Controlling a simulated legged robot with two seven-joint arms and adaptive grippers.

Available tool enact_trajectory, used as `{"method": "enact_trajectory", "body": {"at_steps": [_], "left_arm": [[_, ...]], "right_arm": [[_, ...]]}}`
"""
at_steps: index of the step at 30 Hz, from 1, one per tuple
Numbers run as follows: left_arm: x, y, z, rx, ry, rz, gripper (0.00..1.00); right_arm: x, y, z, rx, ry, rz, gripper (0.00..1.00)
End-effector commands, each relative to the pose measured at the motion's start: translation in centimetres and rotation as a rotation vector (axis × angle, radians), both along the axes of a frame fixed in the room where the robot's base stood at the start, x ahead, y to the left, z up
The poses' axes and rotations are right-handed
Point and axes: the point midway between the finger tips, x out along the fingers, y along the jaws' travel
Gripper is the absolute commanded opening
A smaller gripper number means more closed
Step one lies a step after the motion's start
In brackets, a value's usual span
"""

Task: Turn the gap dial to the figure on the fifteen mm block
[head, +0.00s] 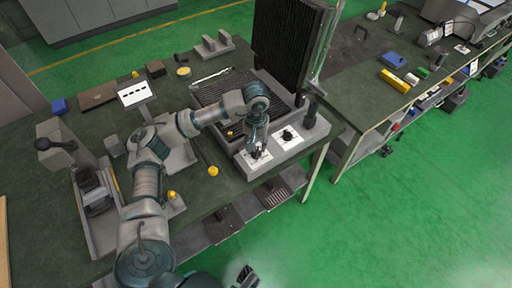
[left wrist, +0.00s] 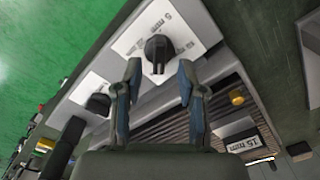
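The near dial is a black knob (left wrist: 158,48) on a white plate (left wrist: 128,42); the plate carries a figure in mm that looks like 5 or 6. The plate also shows in the head view (head: 249,161). My left gripper (left wrist: 159,65) is open above this dial, its fingertips on either side of the knob; contact cannot be told. A second black dial (left wrist: 97,104) sits on another white plate, also in the head view (head: 287,136). A block with a label reading 15 mm (left wrist: 243,144) lies by the ribbed plate. My right gripper (head: 246,277) shows only partly at the bottom edge.
The dials sit on a grey housing with a ribbed lower plate (head: 215,88) and a raised ribbed panel (head: 287,45). A small yellow knob (left wrist: 237,97) stands close to the left gripper. A small sign (head: 134,94) and a lever device (head: 60,145) stand left on the green bench.

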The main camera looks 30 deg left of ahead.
Motion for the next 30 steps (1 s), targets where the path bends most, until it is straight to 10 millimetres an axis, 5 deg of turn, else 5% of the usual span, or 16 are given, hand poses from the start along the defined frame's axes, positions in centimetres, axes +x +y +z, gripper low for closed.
{"method": "enact_trajectory", "body": {"at_steps": [6, 12, 30], "left_arm": [[0.2, 0.0, 5.1, -0.002, -0.005, 0.0, 0.4], [0.2, 0.2, 8.1, -0.001, -0.003, 0.001, 0.4], [0.2, 0.2, 8.9, -0.002, -0.001, 0.001, 0.4]], "right_arm": [[0.0, 0.0, 0.0, 0.0, 0.001, 0.0, 0.4], [0.0, 0.0, 0.0, -0.001, 0.002, 0.0, 0.4], [0.0, 0.0, -0.1, -0.002, 0.005, 0.001, 0.4]]}}
